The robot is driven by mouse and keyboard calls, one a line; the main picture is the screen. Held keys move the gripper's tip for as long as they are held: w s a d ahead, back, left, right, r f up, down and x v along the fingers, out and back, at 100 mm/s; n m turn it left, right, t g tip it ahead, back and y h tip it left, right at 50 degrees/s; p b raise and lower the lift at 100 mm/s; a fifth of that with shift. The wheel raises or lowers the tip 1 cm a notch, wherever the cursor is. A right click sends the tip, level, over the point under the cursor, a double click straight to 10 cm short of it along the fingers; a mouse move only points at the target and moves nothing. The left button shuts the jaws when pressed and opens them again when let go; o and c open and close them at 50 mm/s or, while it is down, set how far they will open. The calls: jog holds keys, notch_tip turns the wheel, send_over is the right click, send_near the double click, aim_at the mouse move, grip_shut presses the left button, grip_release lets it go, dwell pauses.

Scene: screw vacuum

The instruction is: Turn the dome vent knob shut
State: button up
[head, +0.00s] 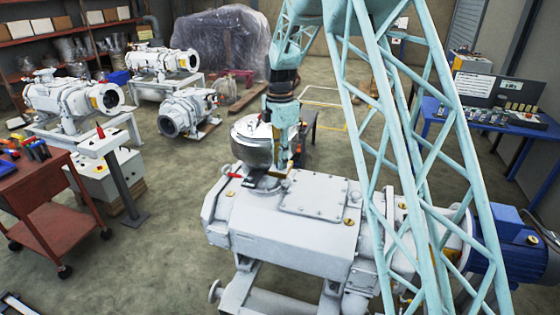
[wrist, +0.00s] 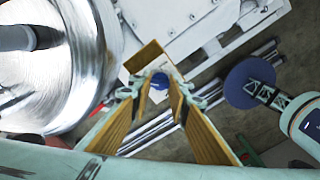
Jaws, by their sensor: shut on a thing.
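The shiny metal dome (head: 252,143) stands on the pale grey vacuum pump (head: 290,225). In the wrist view the dome (wrist: 45,75) fills the left side. My gripper (head: 282,170) is low beside the dome's right side, above the pump. In the wrist view my gripper (wrist: 165,84) has its two yellow-brown finger pads close together on either side of a small blue knob (wrist: 159,81). It is shut on this knob. In the head view the gripper hides the knob, and the knob's turn angle cannot be told.
A red-handled part (head: 234,175) sits at the dome's lower left. A flat bolted cover (head: 314,196) lies right of the gripper on the pump. The blue motor (head: 507,238) is at the right end.

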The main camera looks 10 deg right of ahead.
dwell(0.4)
jog(key=o, duration=0.9)
jog(key=shift+r, duration=6)
